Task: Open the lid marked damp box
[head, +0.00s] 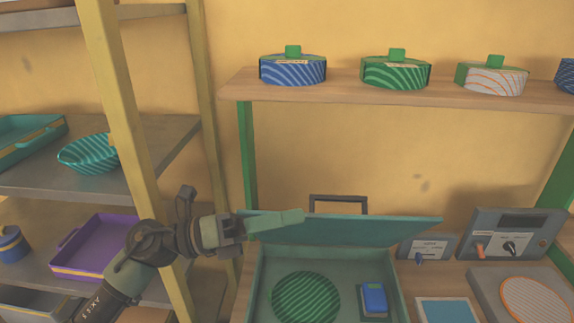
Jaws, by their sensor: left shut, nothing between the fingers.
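A teal-green box (403,300) stands on the bench at the bottom centre. Its lid (365,233) is raised and leans up at the back, so the inside shows. A dark handle (338,198) sticks up above the lid's upper edge. I see no readable "damp box" marking on it. Inside lie a green striped disc (305,298) and a blue block (373,298). My left gripper (300,217) is shut and empty at the lid's upper left. Its fingers overlap the lid's edge in the picture; I cannot tell whether they touch. My right gripper is out of view.
A wooden shelf (340,90) above holds several patterned lidded pots. Grey panels (510,222) with knobs and a plate with an orange striped disc (535,299) are at right. A yellow rack post (125,110) and shelves with trays are at left.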

